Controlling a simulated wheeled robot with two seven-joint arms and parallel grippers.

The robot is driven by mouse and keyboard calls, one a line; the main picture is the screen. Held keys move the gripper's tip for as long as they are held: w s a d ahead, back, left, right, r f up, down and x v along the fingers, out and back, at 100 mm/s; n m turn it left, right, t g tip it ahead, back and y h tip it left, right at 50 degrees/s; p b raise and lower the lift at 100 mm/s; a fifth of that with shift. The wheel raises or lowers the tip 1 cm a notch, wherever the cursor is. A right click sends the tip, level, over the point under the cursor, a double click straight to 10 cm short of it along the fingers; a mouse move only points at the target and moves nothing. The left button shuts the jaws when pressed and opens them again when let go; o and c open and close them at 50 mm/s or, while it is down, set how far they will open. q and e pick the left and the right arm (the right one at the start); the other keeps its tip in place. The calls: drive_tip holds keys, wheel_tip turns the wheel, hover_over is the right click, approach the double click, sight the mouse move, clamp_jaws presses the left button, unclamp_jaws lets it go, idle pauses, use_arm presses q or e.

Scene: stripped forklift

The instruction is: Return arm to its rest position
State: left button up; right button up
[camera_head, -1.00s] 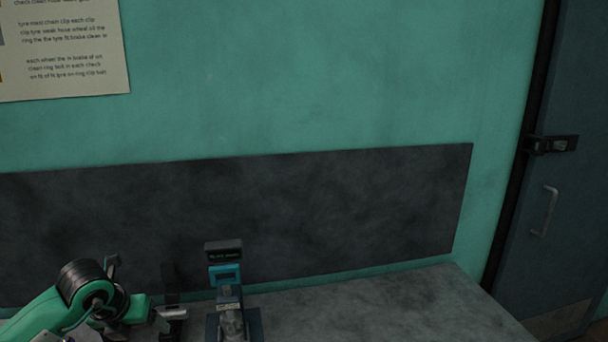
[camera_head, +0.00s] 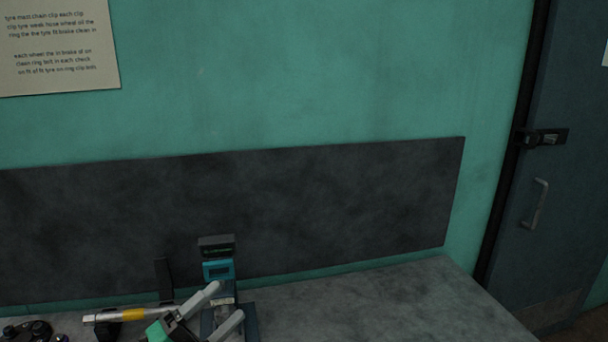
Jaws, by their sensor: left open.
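My left gripper (camera_head: 217,310) is at the bottom edge, left of centre, with its two pale grey fingers spread apart and pointing up to the right. Nothing shows between them. It overlaps the lower part of a blue and dark device with a small display (camera_head: 218,270) on the bench; I cannot tell whether they touch. Only a little of my left arm's green part shows at the bottom edge. My right gripper is out of view.
A pale rod with a yellow band (camera_head: 133,315) and black round parts (camera_head: 28,331) are at lower left. A dark upright piece (camera_head: 163,280) stands behind the rod. The grey bench top (camera_head: 370,300) is clear to the right. A dark door (camera_head: 555,200) stands far right.

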use_arm(q)
drive_tip(key=a+f+n+t+y, duration=0.6)
drive_tip(key=a+n+y, duration=0.3)
drive_tip(key=n+y, duration=0.7)
drive_tip(key=s+a+f+n+g+y, duration=0.2)
drive_tip(key=f+n+g, duration=0.1)
drive_tip(key=f, duration=0.3)
drive_tip(key=s+a+f+n+g+y, duration=0.1)
drive_tip(key=s+a+f+n+g, duration=0.15)
drive_tip(key=f+n+g, duration=0.2)
drive_tip(key=s+d+f+g+h, duration=0.1)
drive_tip(key=s+d+f+g, duration=0.2)
drive_tip(key=s+f+g, duration=0.35)
drive_tip(key=s+d+f+g+h, duration=0.2)
drive_tip(key=s+f+g, duration=0.2)
drive_tip(key=s+f, duration=0.55)
drive_tip(key=s+f+g, duration=0.1)
drive_tip(key=s+f, duration=0.1)
drive_tip(key=f, duration=1.2)
drive_tip(key=s+f, duration=0.2)
drive_tip(key=f, duration=1.3)
drive_tip(key=s+a+f+g, duration=0.1)
drive_tip(key=s+a+f, duration=0.2)
drive_tip(key=s+f, duration=1.5)
drive_tip(key=shift+s+a+f, duration=0.15)
drive_tip(key=shift+s+f, duration=0.05)
drive_tip(key=shift+f, duration=0.55)
drive_tip(key=shift+s+n, duration=0.15)
drive_tip(key=shift+n, duration=0.1)
drive_tip(key=shift+c, duration=0.8)
